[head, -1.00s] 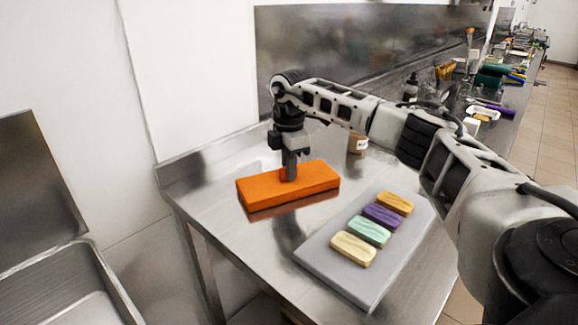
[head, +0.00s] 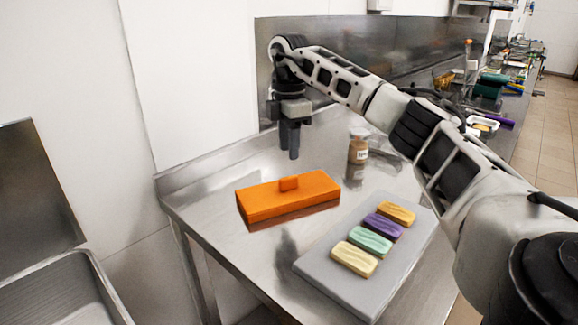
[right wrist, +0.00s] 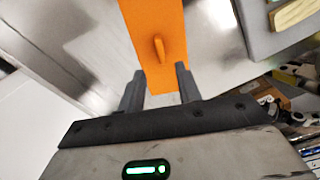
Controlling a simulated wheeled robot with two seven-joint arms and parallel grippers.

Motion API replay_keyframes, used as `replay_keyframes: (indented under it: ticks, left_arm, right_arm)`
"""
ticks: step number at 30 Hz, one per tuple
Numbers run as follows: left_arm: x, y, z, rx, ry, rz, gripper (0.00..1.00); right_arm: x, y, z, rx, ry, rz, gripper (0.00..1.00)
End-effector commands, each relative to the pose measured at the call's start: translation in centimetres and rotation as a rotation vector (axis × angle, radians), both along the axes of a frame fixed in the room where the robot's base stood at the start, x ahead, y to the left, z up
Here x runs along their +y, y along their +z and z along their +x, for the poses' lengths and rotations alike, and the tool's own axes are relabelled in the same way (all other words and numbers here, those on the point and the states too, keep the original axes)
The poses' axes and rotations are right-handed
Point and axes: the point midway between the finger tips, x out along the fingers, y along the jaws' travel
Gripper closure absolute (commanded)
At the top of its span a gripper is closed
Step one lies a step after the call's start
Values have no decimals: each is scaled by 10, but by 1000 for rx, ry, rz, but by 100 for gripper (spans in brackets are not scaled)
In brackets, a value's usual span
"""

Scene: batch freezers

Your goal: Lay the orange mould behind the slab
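The orange mould (head: 262,204) is a flat block with a small raised grip on top. It lies on the steel table, to the left of the grey slab (head: 318,262) and apart from it. My right gripper (head: 289,150) is above and behind the mould, clear of it. My left gripper is not in view.
Several coloured bars, one of them purple (head: 383,226), lie in a row on the slab. A labelled jar (head: 358,148) stands behind the slab near the wall. The steel table (head: 215,225) is bare around the mould. A steel sink (head: 62,292) is at the lower left.

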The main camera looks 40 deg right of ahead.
Motion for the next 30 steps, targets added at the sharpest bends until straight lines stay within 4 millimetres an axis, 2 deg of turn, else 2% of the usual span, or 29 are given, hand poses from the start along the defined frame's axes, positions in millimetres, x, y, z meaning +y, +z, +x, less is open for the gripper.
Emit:
replay_keyframes:
  ticks: [3, 9, 30]
  left_arm:
    - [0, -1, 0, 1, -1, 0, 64]
    - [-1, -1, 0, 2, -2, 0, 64]
    - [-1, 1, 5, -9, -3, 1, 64]
  right_arm:
    - [0, 19, 1, -3, -1, 0, 66]
    - [0, 32, 0, 0, 1, 0, 66]
    - [0, 32, 0, 1, 0, -1, 66]
